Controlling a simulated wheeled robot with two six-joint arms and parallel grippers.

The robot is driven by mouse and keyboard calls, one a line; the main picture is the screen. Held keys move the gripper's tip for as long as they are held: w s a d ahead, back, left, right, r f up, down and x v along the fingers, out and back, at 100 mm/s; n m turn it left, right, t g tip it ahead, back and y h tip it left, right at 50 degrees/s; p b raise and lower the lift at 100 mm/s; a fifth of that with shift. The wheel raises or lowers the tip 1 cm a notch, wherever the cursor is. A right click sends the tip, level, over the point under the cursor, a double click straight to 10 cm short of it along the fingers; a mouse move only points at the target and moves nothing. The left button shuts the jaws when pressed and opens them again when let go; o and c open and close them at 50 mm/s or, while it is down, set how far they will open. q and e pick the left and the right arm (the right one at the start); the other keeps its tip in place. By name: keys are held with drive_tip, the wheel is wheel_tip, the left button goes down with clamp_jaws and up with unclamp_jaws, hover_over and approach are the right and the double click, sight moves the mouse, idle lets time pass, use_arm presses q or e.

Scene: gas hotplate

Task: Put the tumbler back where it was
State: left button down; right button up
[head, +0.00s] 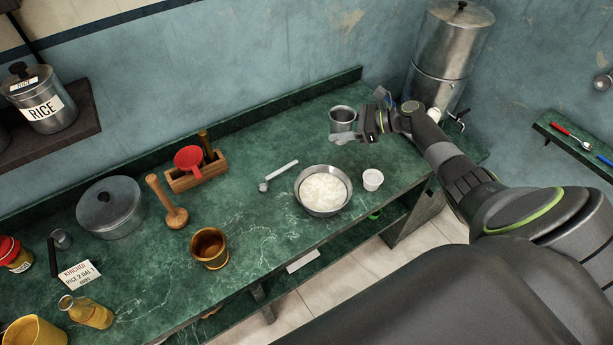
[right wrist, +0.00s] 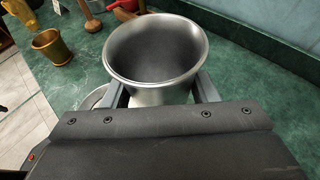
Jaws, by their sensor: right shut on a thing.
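The steel tumbler (head: 342,117) is upright at the back right of the green counter in the head view. It fills the middle of the right wrist view (right wrist: 156,62), and its inside looks empty. My right gripper (head: 350,137) is shut on the tumbler, with one finger on each side of it in the right wrist view (right wrist: 160,92). I cannot tell whether the tumbler's base touches the counter. My left gripper is not in view.
A bowl of rice (head: 323,190) and a white cup (head: 372,179) stand in front of the tumbler. A tall steel water dispenser (head: 447,60) stands to the right. Counter left of the tumbler is clear.

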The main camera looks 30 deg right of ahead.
drive_tip(key=s+a+f+b, duration=0.2)
drive_tip(key=s+a, duration=0.2)
drive_tip(key=a, duration=0.4)
drive_tip(key=s+a+f+b, duration=0.2)
drive_tip(key=s+a+f, duration=0.15)
drive_tip(key=a, duration=0.55)
drive_tip(key=s+a+f+b, duration=0.2)
drive_tip(key=s+a+b, duration=0.15)
drive_tip(key=a, duration=0.45)
drive_tip(key=f, duration=0.9)
drive_tip(key=shift+s+a+f, duration=0.15)
drive_tip(key=shift+a, duration=0.05)
drive_tip(key=o, duration=1.1)
drive_tip(key=shift+f, duration=0.1)
drive_tip(key=shift+o, duration=0.2)
